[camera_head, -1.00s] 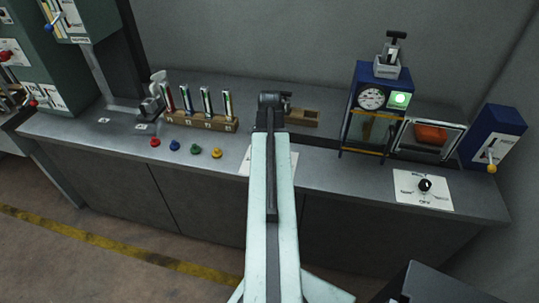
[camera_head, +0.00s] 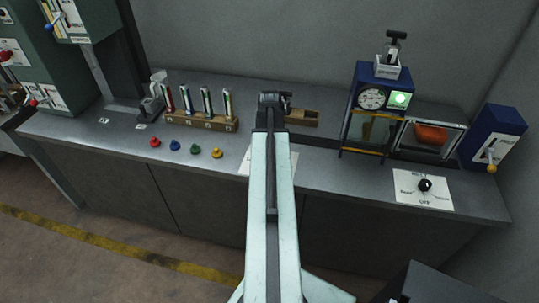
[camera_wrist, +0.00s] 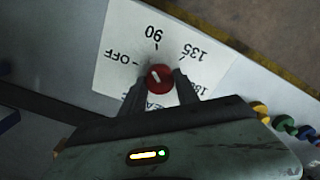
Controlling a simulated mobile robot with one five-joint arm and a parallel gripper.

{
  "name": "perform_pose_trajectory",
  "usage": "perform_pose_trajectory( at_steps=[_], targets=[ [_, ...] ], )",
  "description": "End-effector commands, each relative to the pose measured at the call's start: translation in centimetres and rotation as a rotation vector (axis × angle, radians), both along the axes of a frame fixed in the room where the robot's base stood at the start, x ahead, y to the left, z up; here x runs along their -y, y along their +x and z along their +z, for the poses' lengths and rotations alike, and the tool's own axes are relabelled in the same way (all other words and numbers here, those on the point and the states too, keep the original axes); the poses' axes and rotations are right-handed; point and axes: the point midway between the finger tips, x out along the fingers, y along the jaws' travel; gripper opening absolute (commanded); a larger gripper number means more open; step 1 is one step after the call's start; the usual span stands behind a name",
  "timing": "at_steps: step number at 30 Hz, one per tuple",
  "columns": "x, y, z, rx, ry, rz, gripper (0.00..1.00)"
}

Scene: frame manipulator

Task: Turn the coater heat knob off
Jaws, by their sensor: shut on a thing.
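The red heat knob (camera_wrist: 158,77), with a white pointer line, sits on a white dial plate (camera_wrist: 122,30) in the wrist view. The plate reads OFF, 90, 135 and a partly covered figure. The pointer line slants toward the upper left, roughly between OFF and 90; its exact setting is hard to tell. My gripper (camera_wrist: 160,82) is shut on the knob, one finger on each side. In the head view my gripper (camera_head: 274,101) is over the bench and my arm hides the knob; only edges of the plate (camera_head: 294,161) show.
On the bench (camera_head: 335,170), red, blue, green and yellow buttons (camera_head: 195,149) and a wooden rack of tubes (camera_head: 202,122) stand left of my arm. A wooden block (camera_head: 302,117), a blue gauge device (camera_head: 370,97) and a black knob (camera_head: 425,185) are to the right.

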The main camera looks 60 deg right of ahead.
Motion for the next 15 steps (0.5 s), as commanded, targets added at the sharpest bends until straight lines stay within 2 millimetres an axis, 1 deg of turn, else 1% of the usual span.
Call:
perform_pose_trajectory(
  at_steps=[6,15],
  targets=[
    [-0.10,-0.17,-0.04,-0.004,0.003,0.203,0.00],
    [-0.11,-0.19,-0.04,-0.005,0.004,0.456,0.00]
  ],
)
